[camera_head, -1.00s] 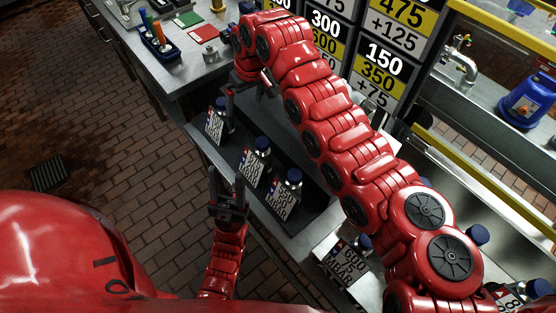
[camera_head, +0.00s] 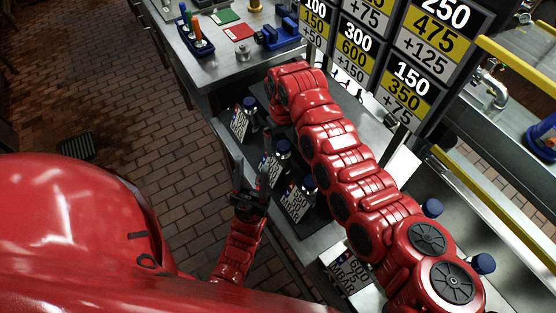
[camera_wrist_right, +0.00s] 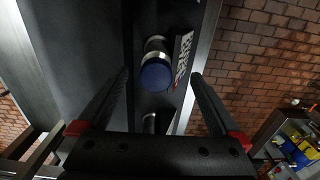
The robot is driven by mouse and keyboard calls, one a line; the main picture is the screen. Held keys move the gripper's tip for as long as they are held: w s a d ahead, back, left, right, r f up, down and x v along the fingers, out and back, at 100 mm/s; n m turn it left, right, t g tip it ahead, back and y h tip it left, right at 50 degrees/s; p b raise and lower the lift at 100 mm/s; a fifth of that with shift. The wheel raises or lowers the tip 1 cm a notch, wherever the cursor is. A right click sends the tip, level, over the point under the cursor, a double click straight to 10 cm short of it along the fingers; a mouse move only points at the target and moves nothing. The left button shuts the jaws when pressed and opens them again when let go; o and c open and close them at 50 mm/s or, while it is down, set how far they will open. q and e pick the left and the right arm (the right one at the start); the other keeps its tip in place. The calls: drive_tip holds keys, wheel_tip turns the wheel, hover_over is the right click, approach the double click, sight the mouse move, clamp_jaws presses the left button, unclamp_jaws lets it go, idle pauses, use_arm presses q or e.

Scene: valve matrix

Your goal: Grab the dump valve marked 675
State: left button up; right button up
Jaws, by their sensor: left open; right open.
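Several valves with blue caps and white label plates stand along a dark bench in the head view: a far-left valve (camera_head: 240,124), a middle valve (camera_head: 283,149), a nearer valve (camera_head: 308,184) and one with a plate reading 600, 75 MBAR (camera_head: 349,273). I cannot read 675 on any plate. My right arm reaches over the bench from the right; its gripper is hidden there. In the right wrist view my right gripper (camera_wrist_right: 160,76) is open, with a blue-capped valve (camera_wrist_right: 156,73) appearing between its fingers, apart from them. My left gripper (camera_head: 251,172) is open and empty near the bench's front edge.
Number boards (camera_head: 400,60) stand behind the bench. A blue pen holder (camera_head: 193,32) and a blue vise (camera_head: 280,36) sit on the far counter. A sink with a tap (camera_head: 488,85) lies to the right. Brick floor (camera_head: 170,165) is clear at left.

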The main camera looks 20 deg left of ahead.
sight(281, 153)
drive_tip(key=shift+s+a+f+p, duration=0.1)
drive_tip(key=shift+f+p, duration=0.3)
drive_tip(key=shift+f, duration=0.1)
drive_tip(key=shift+a+f+p, duration=0.1)
drive_tip(key=shift+f+p, duration=0.4)
drive_tip(key=shift+f, duration=1.8)
clamp_jaws()
